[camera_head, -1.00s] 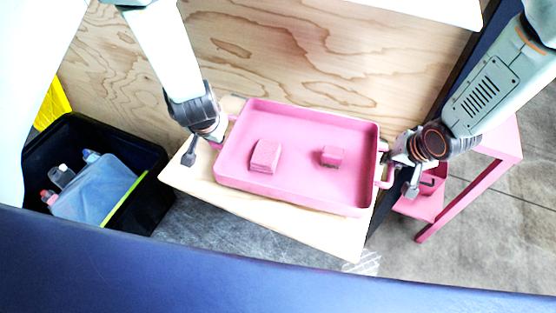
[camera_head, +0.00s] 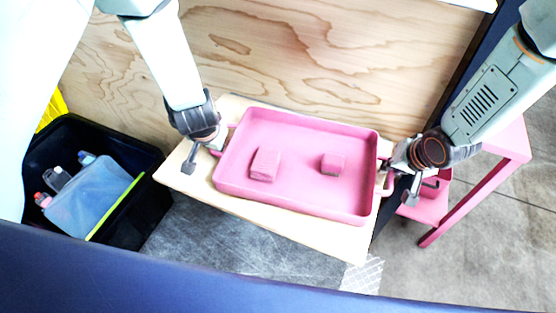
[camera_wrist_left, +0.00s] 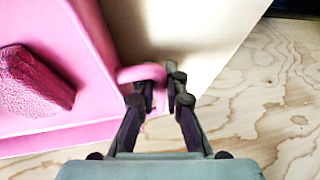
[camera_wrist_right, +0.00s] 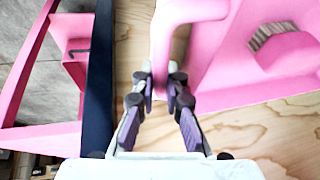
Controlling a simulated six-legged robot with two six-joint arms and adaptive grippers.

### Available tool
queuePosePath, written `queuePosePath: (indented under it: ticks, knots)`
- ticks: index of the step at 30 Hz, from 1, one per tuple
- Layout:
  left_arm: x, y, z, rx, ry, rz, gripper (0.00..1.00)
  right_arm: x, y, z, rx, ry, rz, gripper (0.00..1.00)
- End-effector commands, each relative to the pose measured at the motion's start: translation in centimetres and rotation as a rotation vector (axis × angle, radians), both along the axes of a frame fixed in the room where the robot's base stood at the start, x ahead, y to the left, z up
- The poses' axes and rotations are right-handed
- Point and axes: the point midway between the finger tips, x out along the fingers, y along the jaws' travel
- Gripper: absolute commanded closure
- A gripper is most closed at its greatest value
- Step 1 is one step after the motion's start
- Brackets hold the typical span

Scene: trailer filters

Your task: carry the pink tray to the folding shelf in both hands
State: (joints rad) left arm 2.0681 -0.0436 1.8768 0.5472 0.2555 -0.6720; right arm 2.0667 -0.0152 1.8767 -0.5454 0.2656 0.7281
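The pink tray (camera_head: 300,200) is a shallow rectangle with a handle at each end. It lies over the pale board (camera_head: 200,192), which looks like the folding shelf. I cannot tell whether the tray touches it. Two pink blocks, a larger one (camera_head: 265,164) and a smaller one (camera_head: 333,164), sit inside. My right gripper (camera_head: 398,180) is shut on the right handle, which also shows in the right wrist view (camera_wrist_right: 162,45).
A plywood wall (camera_head: 290,60) stands behind the board. A black bin (camera_head: 135,215) with bottles and a blue container (camera_head: 88,195) is at the left. A pink stand (camera_head: 470,198) is at the right, past a dark post. Grey floor shows below.

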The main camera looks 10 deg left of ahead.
Motion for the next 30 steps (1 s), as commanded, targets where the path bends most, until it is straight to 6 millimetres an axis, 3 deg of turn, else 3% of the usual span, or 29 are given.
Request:
queuePosePath:
  ticks: [8,17,30]
  knots:
    - [0.0,0.0,0.0,0.0,0.0,0.0,0.66,0.0,0.0,0.1,0.0,0.0,0.0,0.66]
    - [-0.1,-0.1,0.3,0.0,0.0,-0.001,0.66,0.0,0.0,0.0,0.0,0.0,0.001,0.66]
    - [-2.3,-0.8,5.4,0.001,-0.003,-0.001,0.66,0.0,0.0,0.0,0.0,0.0,0.001,0.66]
